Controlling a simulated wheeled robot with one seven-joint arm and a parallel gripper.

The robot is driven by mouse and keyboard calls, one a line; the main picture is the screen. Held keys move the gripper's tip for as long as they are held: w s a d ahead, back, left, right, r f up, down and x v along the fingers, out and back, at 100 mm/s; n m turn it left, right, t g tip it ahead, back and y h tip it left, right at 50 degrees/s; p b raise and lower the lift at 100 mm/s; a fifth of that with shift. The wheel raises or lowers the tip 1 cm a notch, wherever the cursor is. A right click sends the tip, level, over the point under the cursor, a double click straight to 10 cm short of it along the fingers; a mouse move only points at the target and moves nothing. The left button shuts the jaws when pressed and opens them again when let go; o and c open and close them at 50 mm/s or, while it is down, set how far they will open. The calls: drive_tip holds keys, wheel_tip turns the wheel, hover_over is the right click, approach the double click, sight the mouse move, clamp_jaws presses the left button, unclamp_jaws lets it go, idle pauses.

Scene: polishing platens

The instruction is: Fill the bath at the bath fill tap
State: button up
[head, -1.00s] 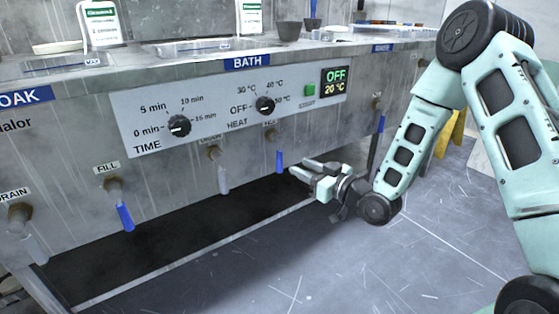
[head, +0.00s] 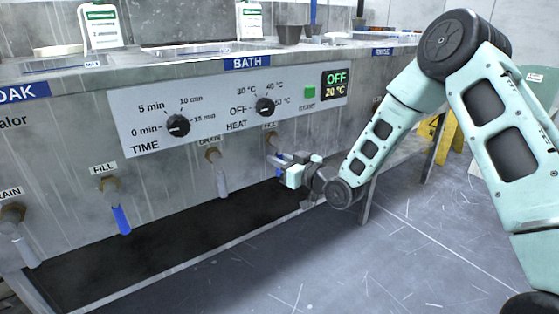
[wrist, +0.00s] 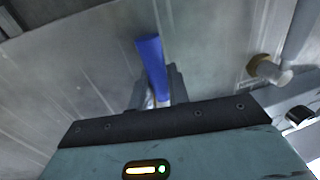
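The bath fill tap (head: 270,138) is on the front panel under the BATH sign, below the HEAT dial. Its blue lever (wrist: 150,58) hangs down and shows plainly in the wrist view. My gripper (head: 282,161) is at this lever in the head view and hides part of it. In the wrist view my gripper (wrist: 155,92) has its two dark fingers apart, with the lower part of the lever between them. I cannot tell whether either finger touches it.
The drain tap (head: 214,157) with a grey lever is to the left. Further left, the soak side has another blue-levered fill tap (head: 112,186) and a grey drain tap (head: 12,213). The display (head: 335,83) reads OFF, 20 °C. Open floor (head: 420,250) lies at right.

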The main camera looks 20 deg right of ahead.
clamp_jaws()
drive_tip(key=shift+w+d+r+n+g+h+b, duration=0.3)
drive_tip(key=shift+d+n, duration=0.35)
drive_tip(key=shift+n, duration=1.1)
drive_tip(key=shift+w+d+r+n+g+h, duration=0.1)
drive_tip(key=shift+d+r+n+h, duration=0.45)
drive_tip(key=shift+n, duration=1.15)
drive_tip(key=shift+w+d+r+n+g+h+b, duration=0.2)
drive_tip(key=shift+d+n, duration=0.55)
drive_tip(key=shift+n, duration=1)
drive_tip(key=shift+r, duration=0.1)
drive_tip(key=o, duration=0.6)
unclamp_jaws()
